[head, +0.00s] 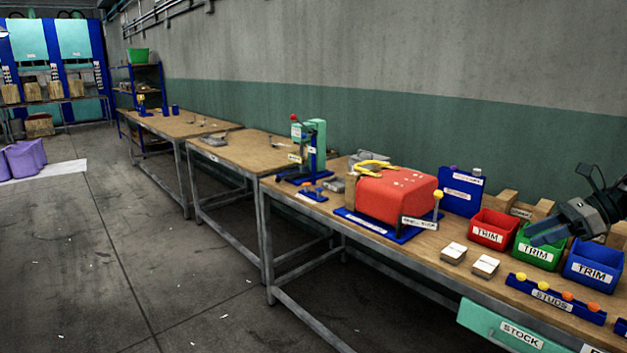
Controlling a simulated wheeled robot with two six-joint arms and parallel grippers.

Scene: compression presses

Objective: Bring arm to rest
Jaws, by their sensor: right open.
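My right gripper (541,232) comes in from the right edge of the head view. It is dark, open and appears empty. Its fingers point left, in front of the green trim bin (537,252) in the picture and above the workbench (427,246). Whether it touches the bin I cannot tell. My left gripper is not in view.
A red trim bin (492,229) and a blue trim bin (594,264) flank the green one. A blue studs rack (553,299) lies at the front edge. Floor at left is open.

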